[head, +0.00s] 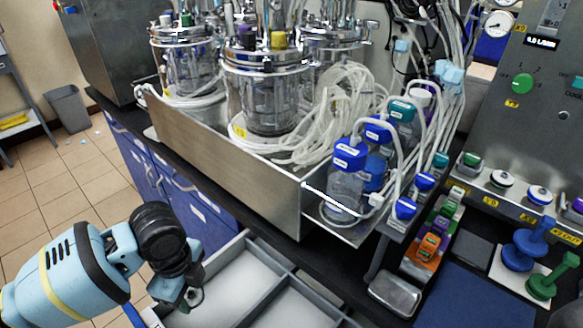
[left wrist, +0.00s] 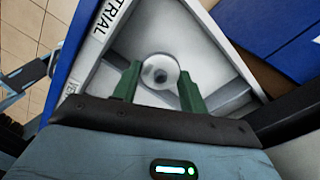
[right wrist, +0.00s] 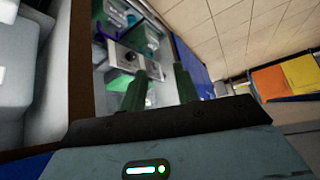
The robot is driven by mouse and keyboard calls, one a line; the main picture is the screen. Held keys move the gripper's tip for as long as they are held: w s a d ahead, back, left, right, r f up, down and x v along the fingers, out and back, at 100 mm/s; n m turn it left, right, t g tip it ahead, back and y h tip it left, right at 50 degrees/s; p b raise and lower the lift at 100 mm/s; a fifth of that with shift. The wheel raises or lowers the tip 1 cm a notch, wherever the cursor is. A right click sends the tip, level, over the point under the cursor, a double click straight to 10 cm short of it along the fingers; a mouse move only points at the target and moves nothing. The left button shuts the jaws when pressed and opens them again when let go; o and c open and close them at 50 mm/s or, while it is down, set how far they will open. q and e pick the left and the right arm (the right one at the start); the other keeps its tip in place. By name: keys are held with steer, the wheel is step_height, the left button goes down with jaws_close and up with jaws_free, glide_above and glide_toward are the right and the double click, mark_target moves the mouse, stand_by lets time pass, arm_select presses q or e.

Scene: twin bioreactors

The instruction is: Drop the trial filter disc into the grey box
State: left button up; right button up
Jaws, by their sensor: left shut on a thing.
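The trial filter disc (left wrist: 160,72), round and pale with a dark centre, sits between the green fingertips of my left gripper (left wrist: 158,88) in the left wrist view. That gripper is shut on it. The grey box (left wrist: 118,52) lies below, with white inner faces and a label reading "TRIAL" on its rim. In the head view the grey box (head: 285,284) shows at the bottom with dividers, and my left gripper (head: 190,298) is at its left side; the disc is not clear there. My right gripper (right wrist: 160,85) has its fingers apart and empty in the right wrist view.
A metal tray (head: 225,150) with glass vessels and coiled tubing stands on the black bench behind the box. Blue-capped bottles (head: 347,170) stand at its right end. Blue cabinet doors (head: 190,195) are behind my left arm. A grey bin (head: 68,107) stands on the tiled floor.

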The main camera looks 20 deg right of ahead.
arm_select(q)
steer(key=s+a+r+n, duration=0.4)
steer(key=a+n, duration=0.1)
steer(key=n, duration=0.6)
steer(key=s+a+r+n, duration=0.4)
steer(key=a+r+n, duration=0.1)
steer(key=n, duration=0.7)
steer(key=shift+s+a+n, duration=0.25)
steer(key=shift+a+n, duration=0.05)
steer(key=shift+a, duration=0.1)
steer(key=shift+d, duration=0.1)
